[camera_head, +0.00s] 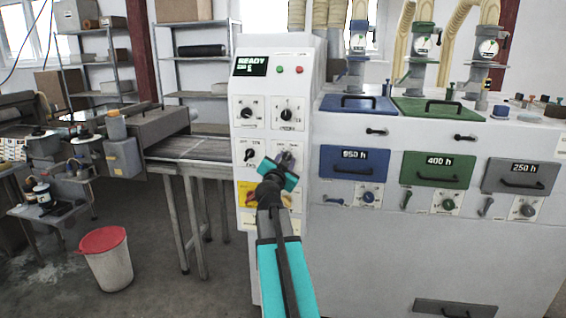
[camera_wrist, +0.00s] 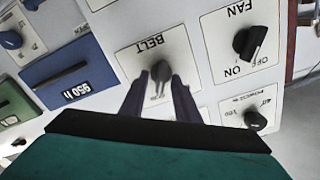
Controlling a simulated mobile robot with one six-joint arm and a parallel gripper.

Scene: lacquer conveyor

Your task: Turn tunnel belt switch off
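The tunnel belt switch (camera_wrist: 160,71) is a dark rotary knob on a white plate labelled BELT, upside down in the wrist view. My gripper (camera_wrist: 159,80) faces it, with one dark fingertip on each side of the knob and a gap between them. The fingers look open; whether they touch the knob I cannot tell. In the head view my gripper (camera_head: 287,160) is at the right half of the white control panel (camera_head: 272,85) and covers the belt switch.
A FAN switch (camera_wrist: 249,42) is beside the belt plate, with its ON and OFF labels showing. It shows in the head view (camera_head: 249,155) left of my gripper. A yellow plate with a red switch (camera_head: 247,196) is below. A white bin with red lid (camera_head: 106,262) stands at left.

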